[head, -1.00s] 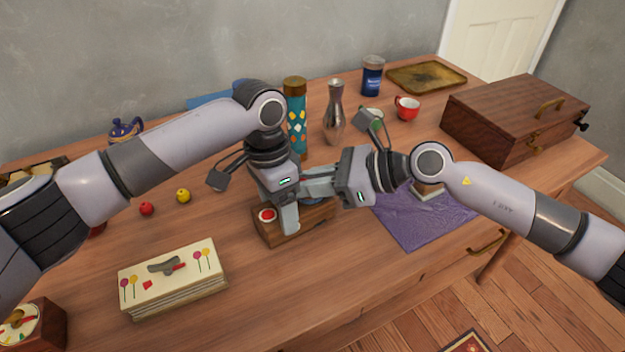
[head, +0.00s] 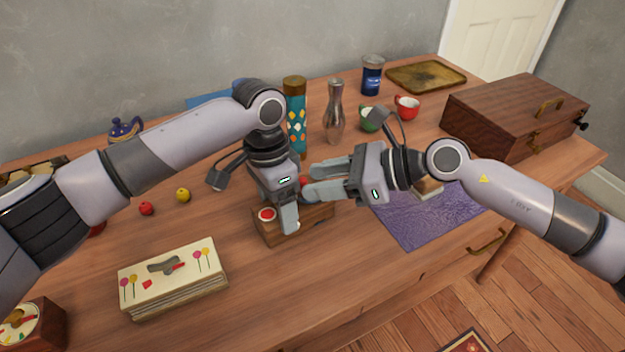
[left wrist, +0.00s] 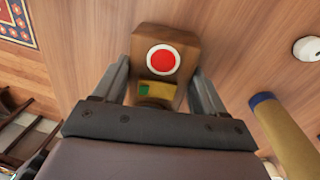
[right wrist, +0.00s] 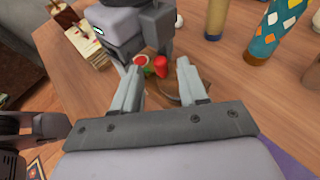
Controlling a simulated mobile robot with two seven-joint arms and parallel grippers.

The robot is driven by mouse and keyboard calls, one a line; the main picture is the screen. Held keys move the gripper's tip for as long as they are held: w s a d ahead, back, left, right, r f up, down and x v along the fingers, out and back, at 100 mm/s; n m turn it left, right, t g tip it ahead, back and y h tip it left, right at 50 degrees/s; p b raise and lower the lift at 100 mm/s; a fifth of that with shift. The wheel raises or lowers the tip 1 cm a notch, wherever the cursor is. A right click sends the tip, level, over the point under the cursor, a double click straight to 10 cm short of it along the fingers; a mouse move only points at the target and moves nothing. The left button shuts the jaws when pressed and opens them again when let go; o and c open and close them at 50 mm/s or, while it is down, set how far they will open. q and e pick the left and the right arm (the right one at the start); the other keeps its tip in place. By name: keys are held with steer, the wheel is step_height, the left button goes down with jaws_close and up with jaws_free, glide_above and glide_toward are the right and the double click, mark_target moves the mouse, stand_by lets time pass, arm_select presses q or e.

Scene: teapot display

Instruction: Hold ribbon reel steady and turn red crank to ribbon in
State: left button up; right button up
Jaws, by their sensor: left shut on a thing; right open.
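The ribbon reel is a wooden block (head: 268,234) with a red disc in a white ring on top, near the middle of the table. My left gripper (head: 285,222) is shut on the block from above. The left wrist view shows the block (left wrist: 142,40) between its two fingers. The red crank knob (head: 306,183) shows behind my right fingertips. In the right wrist view the knob (right wrist: 161,66) stands between the fingers, nearer the right one. My right gripper (right wrist: 159,72) is open around it. The grippers hide much of the reel's middle.
A purple cloth (head: 425,222) lies right of the reel. A patterned cylinder (head: 295,115) and a metal vase (head: 334,112) stand behind it. A stacked, decorated box (head: 173,280) sits front left. The table's front edge is close to the reel.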

arm_select(q)
steer(key=shift+a+f, duration=0.1)
arm_select(e)
steer(key=v, duration=1)
steer(key=shift+s+f, duration=0.1)
arm_select(q)
steer(key=o, duration=1.4)
arm_select(e)
steer(key=shift+a, duration=0.1)
